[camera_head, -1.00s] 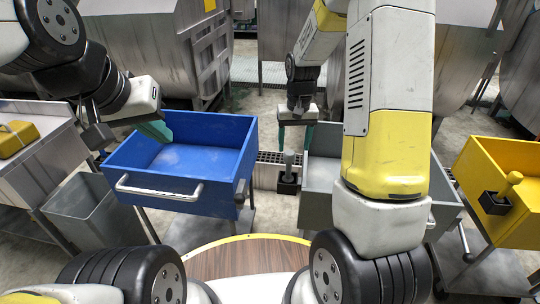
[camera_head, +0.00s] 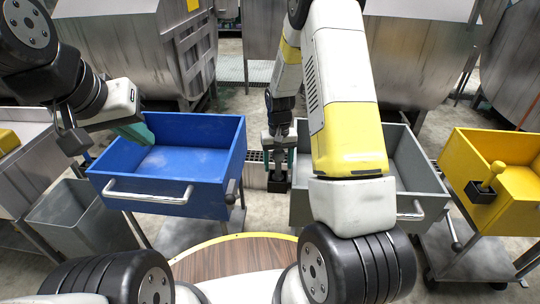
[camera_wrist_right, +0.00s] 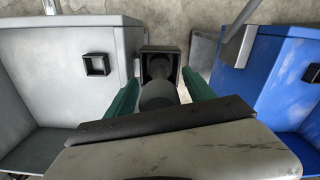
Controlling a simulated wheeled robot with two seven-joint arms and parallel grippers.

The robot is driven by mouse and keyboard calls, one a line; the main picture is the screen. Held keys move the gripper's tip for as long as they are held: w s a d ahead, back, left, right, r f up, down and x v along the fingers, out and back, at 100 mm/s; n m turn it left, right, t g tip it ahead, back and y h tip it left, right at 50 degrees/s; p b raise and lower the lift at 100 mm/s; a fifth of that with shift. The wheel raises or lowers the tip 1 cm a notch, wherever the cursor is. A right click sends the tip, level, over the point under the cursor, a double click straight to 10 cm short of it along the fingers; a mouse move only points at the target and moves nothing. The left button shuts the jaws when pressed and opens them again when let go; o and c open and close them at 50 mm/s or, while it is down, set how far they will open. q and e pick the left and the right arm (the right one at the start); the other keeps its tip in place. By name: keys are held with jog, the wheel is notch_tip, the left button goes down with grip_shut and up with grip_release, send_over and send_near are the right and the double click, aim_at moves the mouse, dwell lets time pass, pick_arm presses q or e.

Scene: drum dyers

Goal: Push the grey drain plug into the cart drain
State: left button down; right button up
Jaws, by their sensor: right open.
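The grey drain plug (camera_wrist_right: 157,92) stands in the mouth of the black square cart drain (camera_wrist_right: 161,56) in the right wrist view; how deep it sits I cannot tell. In the head view the drain (camera_head: 277,187) is on the left side of the grey cart (camera_head: 437,182), and the plug is mostly hidden by my gripper. My right gripper (camera_wrist_right: 160,97) is open, its green fingers on either side of the plug with gaps visible. It also shows in the head view (camera_head: 279,160). My left gripper (camera_head: 139,133) is over the blue cart's left rim; its jaws are unclear.
The blue cart (camera_head: 218,190) stands left of the drain, with a narrow gap of floor between. A yellow cart (camera_head: 495,212) with a yellow plug (camera_head: 493,175) in a black drain stands at right. A grey bin (camera_head: 70,225) is at left. Metal drums (camera_head: 140,50) stand behind.

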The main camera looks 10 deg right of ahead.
grip_shut()
